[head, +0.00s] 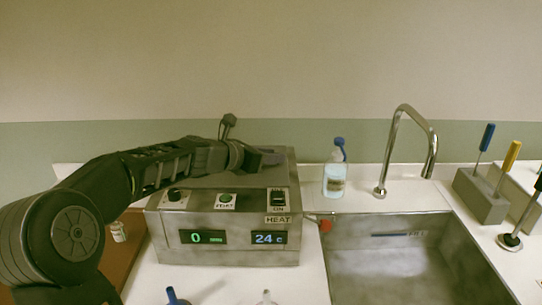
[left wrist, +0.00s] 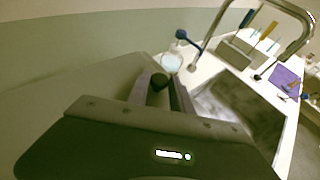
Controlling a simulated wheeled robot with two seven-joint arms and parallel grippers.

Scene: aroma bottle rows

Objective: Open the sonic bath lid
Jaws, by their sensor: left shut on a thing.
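The sonic bath (head: 225,252) is a steel box at the centre of the head view, with knobs, a switch marked HEAT and displays reading 0 and 24 C on its front. Its grey lid (head: 225,181) lies flat on top, partly hidden by my left arm. My left gripper (head: 270,158) reaches over the lid's right part. In the left wrist view, the fingers (left wrist: 160,90) are shut around a small dark lid knob (left wrist: 158,82), above the grey lid surface (left wrist: 85,95). My right gripper is not in view.
A clear bottle with a blue cap (head: 335,176) stands right of the bath. A steel sink (head: 400,262) and tap (head: 432,150) lie further right, with a tool block (head: 480,203) beyond. Blue and white tops show at the front edge. A wall is behind.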

